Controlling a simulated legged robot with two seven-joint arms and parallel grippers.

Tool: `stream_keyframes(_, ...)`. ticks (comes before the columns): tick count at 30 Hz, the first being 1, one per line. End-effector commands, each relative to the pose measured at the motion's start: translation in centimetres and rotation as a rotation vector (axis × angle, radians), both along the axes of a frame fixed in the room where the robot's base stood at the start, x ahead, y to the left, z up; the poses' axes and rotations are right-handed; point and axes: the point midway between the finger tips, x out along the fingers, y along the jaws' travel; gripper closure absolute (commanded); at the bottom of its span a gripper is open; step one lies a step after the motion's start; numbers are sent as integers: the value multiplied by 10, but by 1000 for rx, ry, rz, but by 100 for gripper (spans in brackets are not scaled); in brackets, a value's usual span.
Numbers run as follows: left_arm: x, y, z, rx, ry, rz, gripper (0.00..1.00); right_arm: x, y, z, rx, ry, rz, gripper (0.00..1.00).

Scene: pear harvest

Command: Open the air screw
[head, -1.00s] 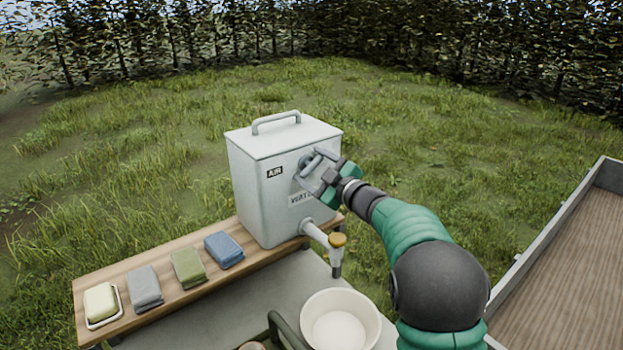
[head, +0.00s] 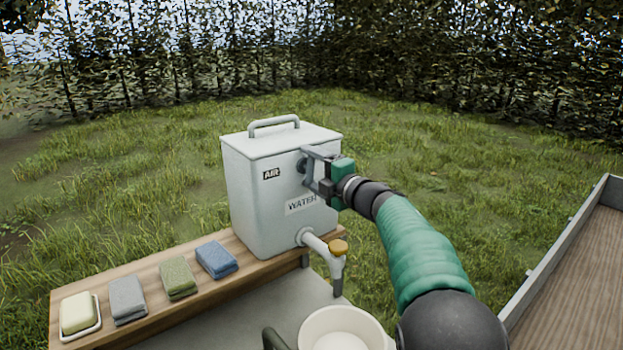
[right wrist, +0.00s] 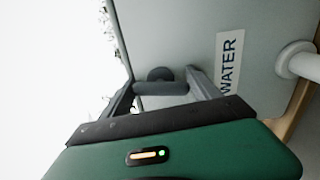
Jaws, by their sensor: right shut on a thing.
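A white water tank (head: 262,205) with a lid handle stands on a wooden bench. Its front carries an AIR label and a WATER label. The air screw (head: 303,165) is a grey knob on the front face beside the AIR label, partly hidden by my gripper. My right gripper (head: 312,170) is at the screw with its fingers shut on it. In the right wrist view the screw's grey crossbar (right wrist: 160,88) lies between the two fingers, with its round hub behind. My left gripper is not in view.
Soap on a dish (head: 79,315) and several folded cloths lie on the bench (head: 150,262). A wooden-floored cart bed (head: 575,280) is at right.

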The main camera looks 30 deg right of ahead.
Motion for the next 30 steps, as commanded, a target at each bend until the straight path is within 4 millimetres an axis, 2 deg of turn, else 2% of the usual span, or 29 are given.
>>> stream_keyframes(1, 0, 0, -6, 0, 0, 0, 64, 1, 2, -9, -27, 8, 5, 69)
stream_keyframes(10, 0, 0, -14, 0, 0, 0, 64, 2, 3, -10, -131, 5, 9, 69)
stream_keyframes(25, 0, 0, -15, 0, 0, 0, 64, 3, 3, -12, -147, 6, 8, 69)
stream_keyframes(26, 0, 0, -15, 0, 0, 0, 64, 3, 3, -12, -147, 6, 8, 28)
stream_keyframes(30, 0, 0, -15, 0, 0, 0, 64, 3, 2, -11, -147, 4, 8, 9)
